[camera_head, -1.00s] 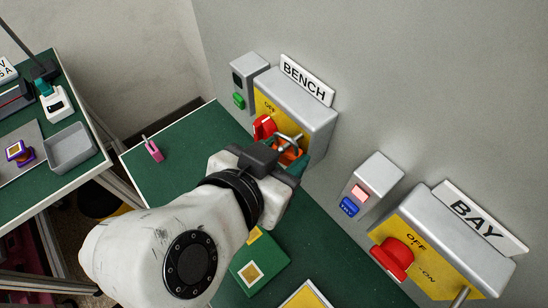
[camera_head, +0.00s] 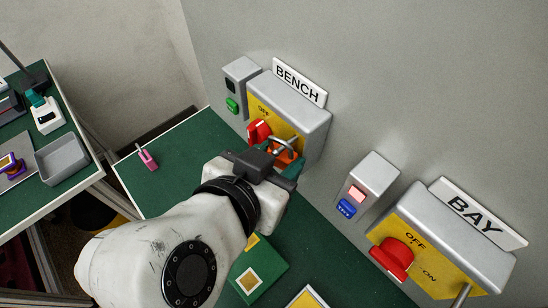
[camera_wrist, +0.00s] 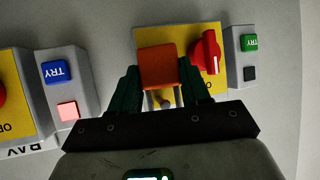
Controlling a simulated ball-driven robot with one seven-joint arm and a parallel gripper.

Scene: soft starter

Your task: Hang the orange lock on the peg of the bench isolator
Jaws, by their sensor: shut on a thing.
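The orange lock (camera_head: 290,155) is held between the green fingertips of my gripper (camera_head: 284,165), close in front of the bench isolator (camera_head: 308,118). My gripper (camera_wrist: 160,80) is shut on the lock's orange body (camera_wrist: 158,68), which also shows in the wrist view. Its metal shackle (camera_head: 286,141) points up at the isolator's yellow face, right of the red knob (camera_head: 259,131). In the wrist view, a small rod with a brownish tip (camera_wrist: 166,104), probably the peg, shows between the shackle's bars. I cannot tell whether the shackle rests on it.
A box with a green button (camera_head: 232,104) is left of the isolator. The bay isolator (camera_head: 440,240) and a box with a blue TRY button (camera_head: 346,207) are at right. A pink lock (camera_head: 147,157) lies on the green bench (camera_head: 185,150). A grey tray (camera_head: 63,160) sits on the left table.

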